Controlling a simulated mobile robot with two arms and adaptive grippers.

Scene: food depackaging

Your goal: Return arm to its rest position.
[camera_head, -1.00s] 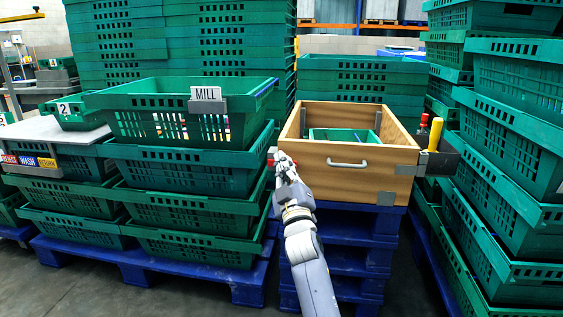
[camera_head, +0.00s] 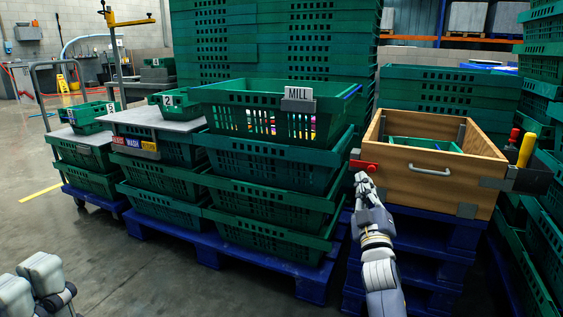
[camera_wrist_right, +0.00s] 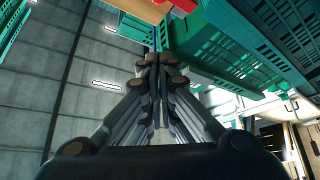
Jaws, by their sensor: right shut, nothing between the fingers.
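My right arm reaches up from the lower right of the head view. Its gripper (camera_head: 362,181) is shut and empty, in front of the left corner of a wooden box (camera_head: 444,183), just below a red fitting (camera_head: 365,166) on that corner. In the right wrist view the closed fingers (camera_wrist_right: 157,62) meet with nothing between them. Whether the fingertips touch the box cannot be told. Part of my left arm (camera_head: 40,285) shows at the lower left of the head view; its fingertips are not clearly visible.
The wooden box stands on stacked blue pallets (camera_head: 440,228). Left of it are stacked green crates, the top one (camera_head: 262,112) labelled MILL. Red and yellow handled tools (camera_head: 526,150) sit at the box's right. More green crates (camera_head: 545,85) crowd the right edge. Open floor (camera_head: 110,255) lies at front left.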

